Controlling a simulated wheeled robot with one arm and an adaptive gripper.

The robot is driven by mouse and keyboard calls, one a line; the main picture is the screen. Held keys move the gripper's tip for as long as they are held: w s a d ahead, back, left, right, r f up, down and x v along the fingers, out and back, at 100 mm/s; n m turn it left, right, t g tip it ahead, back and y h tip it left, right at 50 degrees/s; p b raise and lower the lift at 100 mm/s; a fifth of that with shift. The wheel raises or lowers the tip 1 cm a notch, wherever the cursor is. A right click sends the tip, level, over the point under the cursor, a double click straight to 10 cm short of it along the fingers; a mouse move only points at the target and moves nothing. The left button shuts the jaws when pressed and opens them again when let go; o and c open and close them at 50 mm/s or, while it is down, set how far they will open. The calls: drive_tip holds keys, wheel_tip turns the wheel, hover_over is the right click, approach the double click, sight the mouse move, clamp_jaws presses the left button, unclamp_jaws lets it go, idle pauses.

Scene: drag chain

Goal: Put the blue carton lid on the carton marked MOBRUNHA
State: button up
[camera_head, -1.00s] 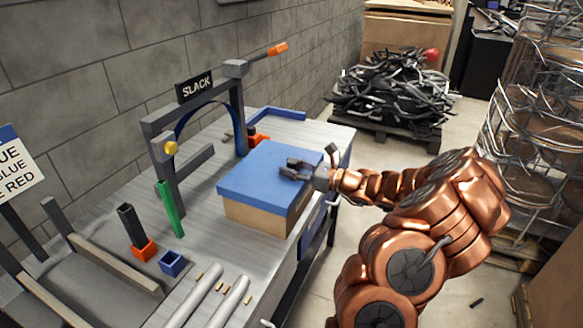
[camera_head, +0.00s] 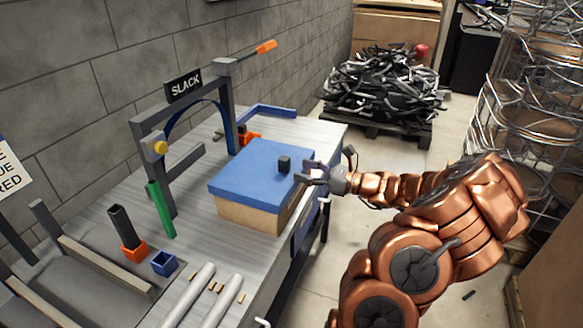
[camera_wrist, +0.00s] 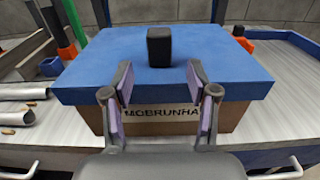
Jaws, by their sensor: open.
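The blue carton lid (camera_head: 255,170) lies over the top of the tan carton (camera_head: 248,217) on the metal bench. In the wrist view the lid (camera_wrist: 105,62) spans the carton, and the carton front (camera_wrist: 160,124) shows the label MOBRUNHA below the lid's edge. A dark knob (camera_head: 284,164) stands upright on the lid; it also shows in the wrist view (camera_wrist: 160,48). My gripper (camera_head: 308,174) is open and empty at the lid's right edge. In the wrist view its fingers (camera_wrist: 160,85) are spread on the near side of the knob, apart from it.
A grey frame with a SLACK sign (camera_head: 183,85) and a green bar (camera_head: 160,209) stand left of the carton. An orange holder (camera_head: 134,250), a blue square cup (camera_head: 164,263) and pale tubes (camera_head: 192,293) lie on the near bench. A blue angled rail (camera_head: 265,109) lies behind.

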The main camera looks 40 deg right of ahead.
drive_tip(key=shift+v, duration=2.5)
drive_tip(key=s+a+r+n+g+y+p, duration=0.1)
drive_tip(key=a+r+n+g+y, duration=0.15)
drive_tip(key=a+n+g, duration=0.65)
drive_tip(key=s+a+r+n+g+y, duration=0.1)
drive_tip(key=a+r+n, duration=0.2)
drive_tip(key=a, duration=1.3)
drive_tip(key=s+a+f+n+g+h+p, duration=0.15)
drive_tip(key=s+a+n+g+h, duration=0.5)
drive_tip(key=s+a+n, duration=0.65)
drive_tip(key=s+d+n+h+p, duration=0.1)
drive_tip(key=s+d+n+h, duration=0.3)
drive_tip(key=s, duration=0.8)
drive_tip(key=shift+s+d+n+g+h, duration=0.35)
drive_tip(key=shift+d+h, duration=0.75)
drive_tip(key=shift+d, duration=0.7)
